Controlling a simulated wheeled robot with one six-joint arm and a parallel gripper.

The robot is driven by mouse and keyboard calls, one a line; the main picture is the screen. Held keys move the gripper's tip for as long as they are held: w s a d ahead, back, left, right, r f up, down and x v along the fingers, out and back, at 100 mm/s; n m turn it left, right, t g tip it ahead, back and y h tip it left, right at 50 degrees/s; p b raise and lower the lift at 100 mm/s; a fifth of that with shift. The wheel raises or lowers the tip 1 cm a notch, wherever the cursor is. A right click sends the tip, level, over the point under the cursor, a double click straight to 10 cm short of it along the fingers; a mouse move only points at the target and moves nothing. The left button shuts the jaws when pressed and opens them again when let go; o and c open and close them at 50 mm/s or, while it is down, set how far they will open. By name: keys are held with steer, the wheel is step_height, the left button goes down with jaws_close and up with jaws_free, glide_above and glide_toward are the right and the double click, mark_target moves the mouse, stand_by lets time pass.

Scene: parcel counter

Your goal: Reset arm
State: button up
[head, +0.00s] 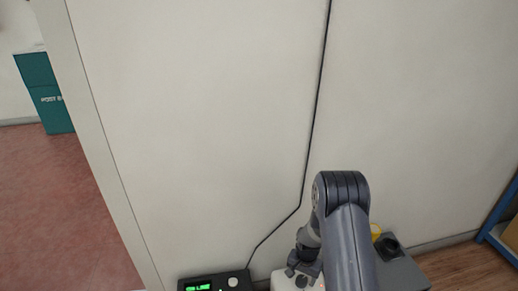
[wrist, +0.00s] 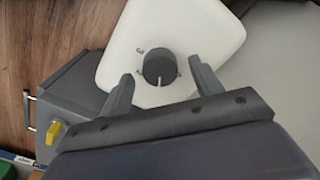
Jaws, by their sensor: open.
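My gripper (wrist: 159,87) is open in the wrist view, with a dark round knob (wrist: 159,67) showing between its two fingers. The knob sits on a white rounded panel (wrist: 205,35) with small marks around it. I cannot tell whether the fingers touch the knob. In the head view my grey arm (head: 345,225) reaches down at the lower right and hides much of what lies behind it. Part of the white panel shows beside the arm in the head view (head: 283,281).
A black device (head: 215,282) with a green display stands left of the arm. A black cable (head: 313,120) runs down the pale wall. A grey cabinet with a yellow part (wrist: 56,131) is at left in the wrist view. Blue shelving (head: 498,228) stands at far right; a teal box (head: 45,92) at far left.

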mark_target(302, 279)
steer(key=shift+f, duration=0.7)
steer(key=shift+r+n, duration=0.15)
steer(key=shift+n, duration=0.35)
steer(key=n+p, duration=0.1)
steer(key=n, duration=0.3)
steer(key=shift+n, duration=0.4)
steer(key=n+p, duration=0.2)
steer(key=n, duration=0.4)
step_height(302, 279, up, 11)
steer(key=p, duration=0.3)
steer(key=shift+n, duration=0.3)
steer(key=shift+s+p, duration=0.1)
steer(key=shift+p, duration=0.2)
